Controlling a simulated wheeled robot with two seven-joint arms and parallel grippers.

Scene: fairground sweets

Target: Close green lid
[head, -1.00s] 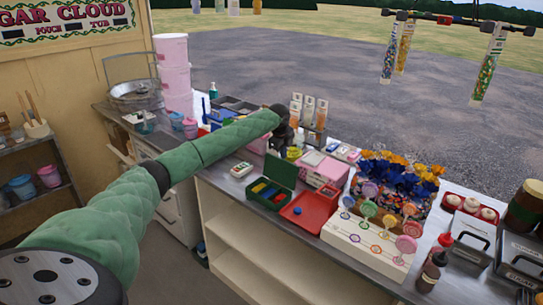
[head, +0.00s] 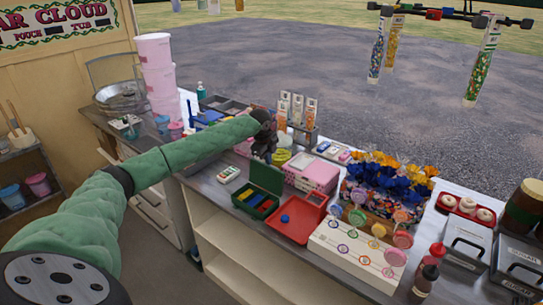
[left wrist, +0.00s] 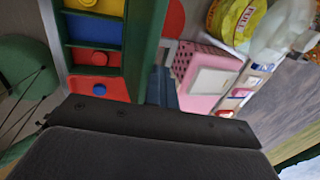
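The green box (head: 241,205) stands on the counter with blue, yellow and red pieces in its compartments. Its green lid (head: 266,178) is open, standing up along the box's back edge. My left gripper (head: 264,150) is just behind and above the lid, pointing down. In the left wrist view the box's green wall (left wrist: 143,45) and coloured compartments lie beyond my gripper. The fingers (left wrist: 161,88) look narrow and together, with nothing seen between them. I cannot tell whether they touch the lid. My right gripper is out of view.
A red tray (head: 313,208) holding a blue disc is right of the box. A pink box (head: 322,172) stands behind it, and a white lollipop stand (head: 345,258) in front right. A small white item (head: 229,173) lies left of the lid.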

